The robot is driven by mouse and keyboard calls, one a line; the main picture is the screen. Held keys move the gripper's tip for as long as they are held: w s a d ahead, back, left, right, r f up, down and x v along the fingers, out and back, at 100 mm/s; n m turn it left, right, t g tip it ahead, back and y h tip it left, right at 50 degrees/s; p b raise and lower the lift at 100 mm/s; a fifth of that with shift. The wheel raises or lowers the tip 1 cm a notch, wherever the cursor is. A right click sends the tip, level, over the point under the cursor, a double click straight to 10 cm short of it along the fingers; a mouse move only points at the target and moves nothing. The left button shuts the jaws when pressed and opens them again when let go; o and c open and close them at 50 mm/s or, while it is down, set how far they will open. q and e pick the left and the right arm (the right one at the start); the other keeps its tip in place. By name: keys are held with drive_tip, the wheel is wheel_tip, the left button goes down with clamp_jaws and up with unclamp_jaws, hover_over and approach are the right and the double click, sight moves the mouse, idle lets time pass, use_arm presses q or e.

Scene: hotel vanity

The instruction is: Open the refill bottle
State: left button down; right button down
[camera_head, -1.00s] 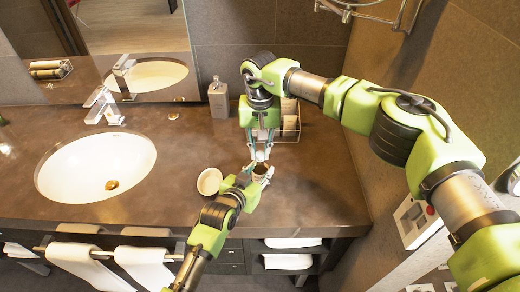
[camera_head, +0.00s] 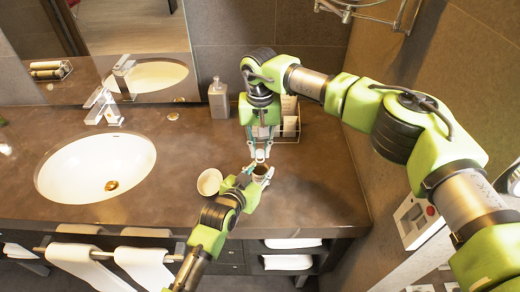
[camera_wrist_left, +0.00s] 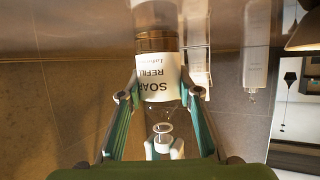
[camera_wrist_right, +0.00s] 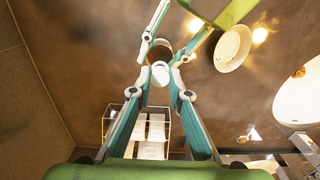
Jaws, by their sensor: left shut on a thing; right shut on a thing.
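The refill bottle is brown with a white label reading SOAP REFILL; it shows upside down in the left wrist view (camera_wrist_left: 160,78). My left gripper (camera_head: 260,174) is shut around its body from the front, also seen in the left wrist view (camera_wrist_left: 160,93). A small white cap (camera_wrist_right: 160,72) is between the tips of my right gripper (camera_wrist_right: 159,80), which is shut on it and points down from above. In the head view the cap (camera_head: 260,155) is above the bottle and looks a little apart from it. The bottle's mouth is mostly hidden.
A round cream dish (camera_head: 209,182) sits just left of the bottle. A grey pump bottle (camera_head: 218,100) and a wire rack (camera_head: 290,125) stand behind. The sink (camera_head: 95,168) is at left, the wall at right. The counter's front right is clear.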

sight(260, 152)
use_arm(q)
drive_tip(key=shift+f, duration=0.1)
use_arm(e)
drive_tip(key=shift+r, duration=0.6)
drive_tip(key=shift+r, duration=2.05)
use_arm(q)
drive_tip(key=c, duration=1.4)
unclamp_jaws()
